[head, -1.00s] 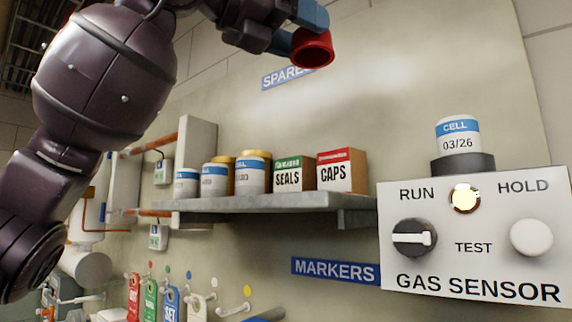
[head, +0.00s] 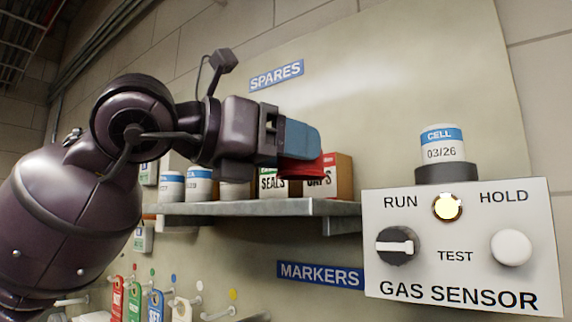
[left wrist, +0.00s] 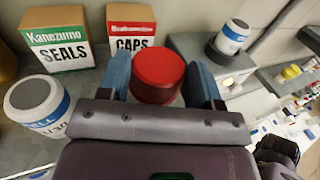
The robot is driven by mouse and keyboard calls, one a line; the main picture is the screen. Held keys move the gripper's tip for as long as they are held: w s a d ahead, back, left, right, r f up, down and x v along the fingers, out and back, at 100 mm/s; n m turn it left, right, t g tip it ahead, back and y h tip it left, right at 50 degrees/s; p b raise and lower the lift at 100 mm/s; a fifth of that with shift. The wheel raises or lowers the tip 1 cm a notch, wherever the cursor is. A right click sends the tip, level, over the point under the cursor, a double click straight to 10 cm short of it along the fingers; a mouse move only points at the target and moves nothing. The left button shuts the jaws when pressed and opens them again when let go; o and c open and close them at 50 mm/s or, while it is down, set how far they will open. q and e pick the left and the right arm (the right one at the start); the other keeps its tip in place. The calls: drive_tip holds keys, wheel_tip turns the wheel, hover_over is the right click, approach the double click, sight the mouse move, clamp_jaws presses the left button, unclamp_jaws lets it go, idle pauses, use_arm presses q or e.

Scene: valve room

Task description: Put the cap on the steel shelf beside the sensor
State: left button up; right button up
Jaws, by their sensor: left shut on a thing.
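The red cap (left wrist: 158,74) is held between the two blue fingers of my left gripper (left wrist: 160,85) in the left wrist view. In the head view my left gripper (head: 298,142) is in front of the boxes, and only a red edge of the cap (head: 302,168) shows below its fingers. The steel shelf (head: 265,208) runs along the wall just below the gripper. I cannot tell whether the cap touches the shelf. The gas sensor (head: 460,245) is to the right of the shelf's end. My right gripper is out of view.
On the shelf stand a CAPS box (head: 343,178), a SEALS box (head: 274,183) and several white cell canisters (head: 198,184). Another cell (head: 442,145) sits on top of the sensor. Coloured tags (head: 135,302) hang below.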

use_arm(q)
wheel_tip(320, 180, down, 2)
drive_tip(key=shift+f, duration=0.2)
drive_tip(key=shift+f, duration=0.2)
drive_tip(key=o, duration=0.9)
drive_tip(key=shift+r, duration=0.1)
